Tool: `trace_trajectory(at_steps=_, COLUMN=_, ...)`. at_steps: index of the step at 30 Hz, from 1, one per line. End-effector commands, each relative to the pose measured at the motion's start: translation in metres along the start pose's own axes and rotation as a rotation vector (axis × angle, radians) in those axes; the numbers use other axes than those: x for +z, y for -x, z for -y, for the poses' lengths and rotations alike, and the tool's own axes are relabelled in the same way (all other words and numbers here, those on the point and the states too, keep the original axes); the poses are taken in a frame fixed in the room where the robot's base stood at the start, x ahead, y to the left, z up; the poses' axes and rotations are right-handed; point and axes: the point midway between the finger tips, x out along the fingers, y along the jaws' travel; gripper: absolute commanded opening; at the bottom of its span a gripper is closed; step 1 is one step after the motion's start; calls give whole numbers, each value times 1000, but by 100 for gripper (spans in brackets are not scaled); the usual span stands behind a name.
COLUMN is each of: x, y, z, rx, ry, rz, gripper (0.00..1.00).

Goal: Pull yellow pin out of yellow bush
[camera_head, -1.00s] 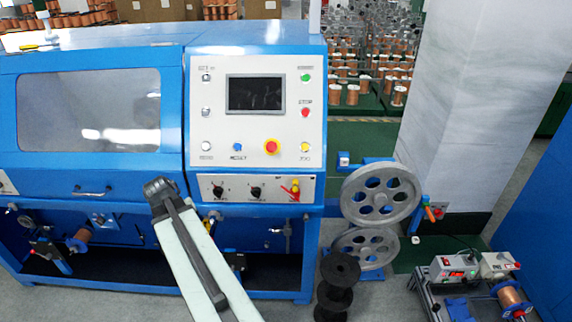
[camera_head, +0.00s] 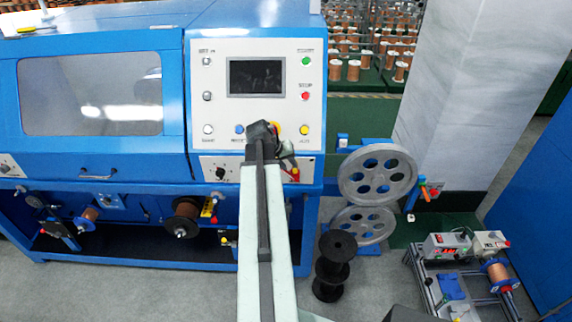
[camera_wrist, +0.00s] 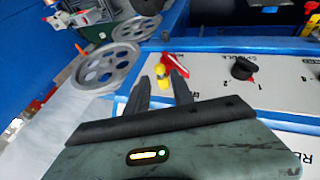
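A yellow part (camera_wrist: 161,71) sits on the white control panel in the wrist view, beside a red piece (camera_wrist: 175,63). I cannot clearly tell pin from bush here; they look like one small yellow form. In the head view a bit of the yellow and red (camera_head: 295,171) shows at the panel's lower right. My gripper (camera_wrist: 158,82) is open, its two dark fingers apart, with the yellow part showing between and beyond the fingertips. I cannot tell whether the fingers touch it. In the head view my gripper (camera_head: 286,152) is partly hidden by my wrist.
A black knob (camera_wrist: 242,68) stands on the panel to the right. Grey pulley wheels (camera_head: 377,175) stand right of the blue machine (camera_head: 90,45). Black spools (camera_head: 336,265) stand on the floor. The screen (camera_head: 256,77) and buttons are above.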

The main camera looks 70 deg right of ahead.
Motion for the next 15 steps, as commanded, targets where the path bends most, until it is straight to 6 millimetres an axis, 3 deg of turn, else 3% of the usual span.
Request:
trace_trajectory(at_steps=1, x=2, y=-18, z=4, rx=0, ry=-1, rz=0, gripper=29)
trace_trajectory(at_steps=6, x=2, y=-46, z=3, rx=0, ry=-2, rz=0, gripper=29)
trace_trajectory(at_steps=15, x=0, y=-50, z=0, rx=-1, ry=-1, rz=0, gripper=29)
